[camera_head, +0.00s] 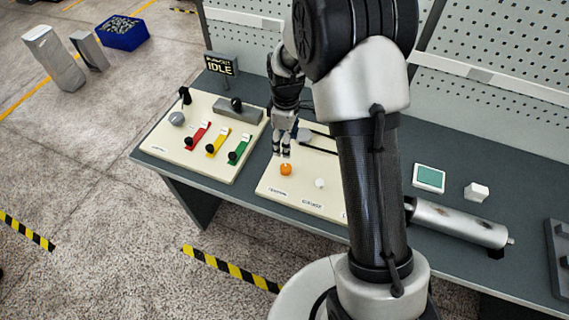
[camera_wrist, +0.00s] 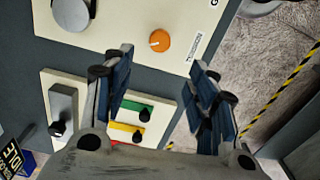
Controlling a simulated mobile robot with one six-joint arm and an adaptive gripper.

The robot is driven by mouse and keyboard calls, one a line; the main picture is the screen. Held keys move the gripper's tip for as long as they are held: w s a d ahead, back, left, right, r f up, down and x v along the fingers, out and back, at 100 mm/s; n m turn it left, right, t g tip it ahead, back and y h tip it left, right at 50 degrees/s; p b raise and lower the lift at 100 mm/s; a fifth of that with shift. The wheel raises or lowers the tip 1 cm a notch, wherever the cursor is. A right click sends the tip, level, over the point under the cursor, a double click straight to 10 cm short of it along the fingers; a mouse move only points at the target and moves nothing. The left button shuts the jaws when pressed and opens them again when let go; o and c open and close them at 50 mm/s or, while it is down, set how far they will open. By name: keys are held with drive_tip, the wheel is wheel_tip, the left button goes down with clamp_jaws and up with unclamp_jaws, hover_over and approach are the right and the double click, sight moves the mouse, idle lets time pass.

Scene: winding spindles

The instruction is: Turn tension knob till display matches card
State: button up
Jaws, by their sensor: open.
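The orange knob (camera_head: 286,169) sits on a cream panel (camera_head: 262,186), beside a label that seems to read TENSION. In the wrist view the knob (camera_wrist: 160,40) shows a pale pointer mark, with the label (camera_wrist: 195,47) to its right. My gripper (camera_head: 283,153) is just above the knob in the head view, fingers pointing down. In the wrist view my gripper (camera_wrist: 162,60) is open and empty, with the knob showing between its fingertips, apparently apart from them. A teal-faced panel (camera_head: 429,178) lies right of my arm; any reading on it is too small to tell. I cannot identify the card.
A second cream panel (camera_head: 160,150) holds red, yellow and green levers (camera_head: 238,150). A sign reading IDLE (camera_head: 221,64) stands behind it. A metal roller (camera_head: 460,222) and white block (camera_head: 476,191) are farther right.

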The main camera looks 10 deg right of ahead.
sight(286, 167)
wheel_tip(286, 167, down, 13)
drive_tip(key=shift+f+b, duration=0.1)
drive_tip(key=shift+b, duration=0.75)
drive_tip(key=shift+c, duration=0.2)
drive_tip(key=c, duration=1)
